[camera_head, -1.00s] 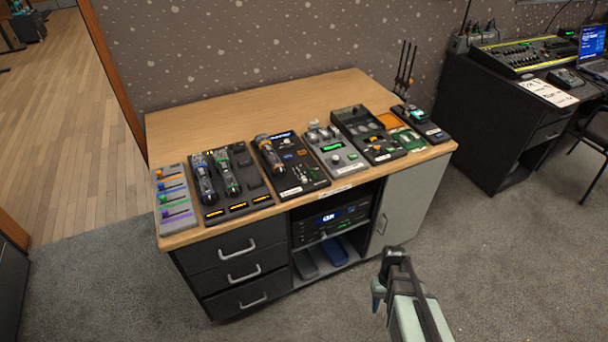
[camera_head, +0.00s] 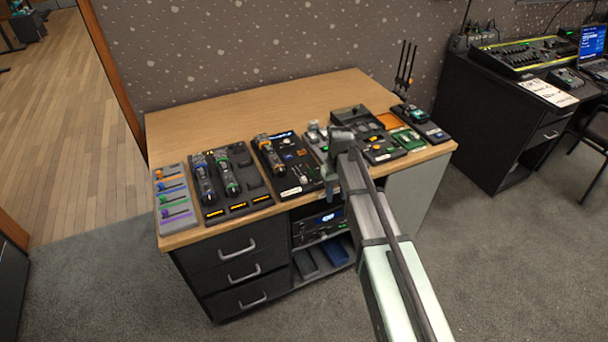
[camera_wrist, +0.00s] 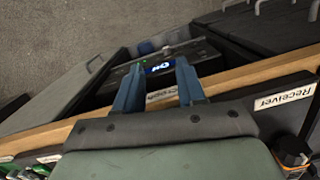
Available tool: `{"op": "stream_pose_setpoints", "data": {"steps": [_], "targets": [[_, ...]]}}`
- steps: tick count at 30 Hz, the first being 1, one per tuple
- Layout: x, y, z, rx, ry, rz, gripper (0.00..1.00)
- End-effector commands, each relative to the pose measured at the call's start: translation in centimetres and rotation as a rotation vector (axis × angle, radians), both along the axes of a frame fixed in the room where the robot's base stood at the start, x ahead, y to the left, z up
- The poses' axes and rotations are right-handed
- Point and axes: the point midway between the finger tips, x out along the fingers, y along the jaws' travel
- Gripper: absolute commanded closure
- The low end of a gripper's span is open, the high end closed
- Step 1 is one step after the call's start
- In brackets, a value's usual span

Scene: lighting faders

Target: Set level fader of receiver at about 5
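The receiver (camera_head: 287,168) is a black panel near the table's front edge, holding a handheld microphone, knobs and a white front label. In the wrist view its label (camera_wrist: 285,97) reads "Receiver" at the right. Its fader and scale are too small to read. My gripper (camera_head: 331,186) is in front of and above the table edge, just right of the receiver, partly covering the neighbouring grey device. In the wrist view my gripper (camera_wrist: 160,85) has two blue fingers spread apart with nothing between them.
Colored sliders (camera_head: 174,199) and a microphone panel (camera_head: 231,182) stand to the left. An open black box (camera_head: 352,113) and a green board (camera_head: 408,138) stand to the right. A lit rack unit (camera_head: 318,222) sits in the shelf below. The back of the tabletop (camera_head: 230,115) is clear.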

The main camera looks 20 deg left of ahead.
Motion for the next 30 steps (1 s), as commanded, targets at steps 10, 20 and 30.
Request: {"op": "stream_pose_setpoints", "data": {"steps": [10, 20, 30], "targets": [[1.6, 8.5, 12.2, 0.046, -0.076, 0.116, 0.61], [1.1, 11.5, 17.1, 0.064, -0.102, 0.161, 0.61], [1.0, 11.4, 13.3, 0.063, -0.1, 0.162, 0.61]]}}
